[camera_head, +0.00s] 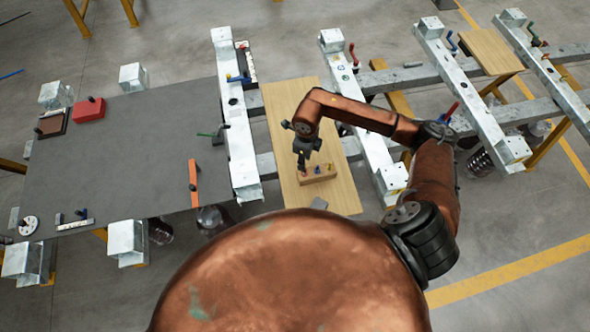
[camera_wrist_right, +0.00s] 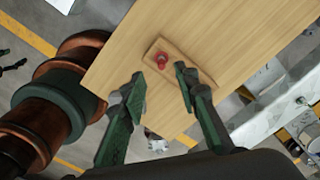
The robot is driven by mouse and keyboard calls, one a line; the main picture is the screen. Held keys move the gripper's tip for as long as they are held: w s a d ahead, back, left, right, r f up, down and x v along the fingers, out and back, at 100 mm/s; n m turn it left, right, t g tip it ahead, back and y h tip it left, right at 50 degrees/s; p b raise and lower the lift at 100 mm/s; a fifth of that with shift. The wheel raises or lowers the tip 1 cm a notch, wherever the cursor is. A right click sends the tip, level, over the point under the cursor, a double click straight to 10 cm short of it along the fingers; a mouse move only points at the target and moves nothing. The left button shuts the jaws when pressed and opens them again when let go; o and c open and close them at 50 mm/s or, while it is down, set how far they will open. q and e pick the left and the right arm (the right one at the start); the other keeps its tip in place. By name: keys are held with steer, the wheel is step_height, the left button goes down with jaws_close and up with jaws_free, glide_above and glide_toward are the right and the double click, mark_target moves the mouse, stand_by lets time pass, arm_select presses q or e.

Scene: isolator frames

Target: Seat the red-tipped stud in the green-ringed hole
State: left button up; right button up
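The red-tipped stud (camera_wrist_right: 162,60) stands in a light wooden block (camera_wrist_right: 196,70) in the right wrist view. In the head view the block (camera_head: 318,175) lies on a wooden board and holds a few coloured studs. My right gripper (camera_head: 303,163) points down over the left end of the block. In the wrist view its two fingers (camera_wrist_right: 161,78) are apart, with the stud in line with the gap between them and nothing held. A small green mark (camera_head: 341,67) shows on the pale metal beam (camera_head: 362,120) right of the board; I cannot tell whether it is the ringed hole. My left gripper is out of view.
The wooden board (camera_head: 285,110) lies between two pale beams. A grey table (camera_head: 130,150) at the left carries a red box (camera_head: 89,109) and an orange bar (camera_head: 193,184). Coloured levers, such as a red one (camera_head: 353,54), stick up from the beams.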

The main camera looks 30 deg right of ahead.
mark_target(305, 173)
steer(key=f, duration=0.3)
steer(key=f+p, duration=0.1)
steer(key=f, duration=0.3)
steer(key=shift+s+d+f, duration=0.1)
steer(key=shift+d+f, duration=0.1)
steer(key=shift+c, duration=0.6)
jaws_close()
